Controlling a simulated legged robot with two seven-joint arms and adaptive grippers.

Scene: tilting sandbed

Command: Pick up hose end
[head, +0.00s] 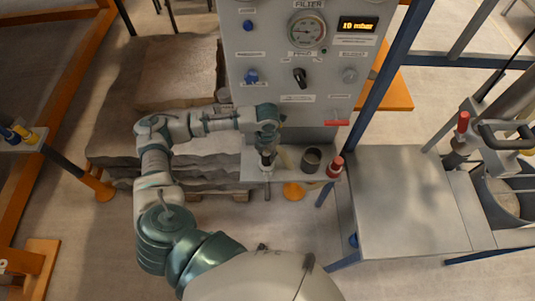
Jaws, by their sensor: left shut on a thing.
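My left arm reaches up from the bottom and over to a small grey shelf (290,175) at the front of the grey control panel (270,95). My left gripper (267,158) points down at the shelf's left part and is shut on a small, dark thing, likely the hose end. The fingers and wrist hide most of it. A thin dark piece (267,190) shows below the gripper at the shelf's front edge; I cannot tell whether it belongs to the held thing. My right gripper is not in view.
A dark open cup (312,160) and a red-capped fitting (335,167) stand close to the right of the gripper. A red lever (337,123) sticks out above. Stacked stone slabs (180,75) lie left; a metal table (405,205) stands right.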

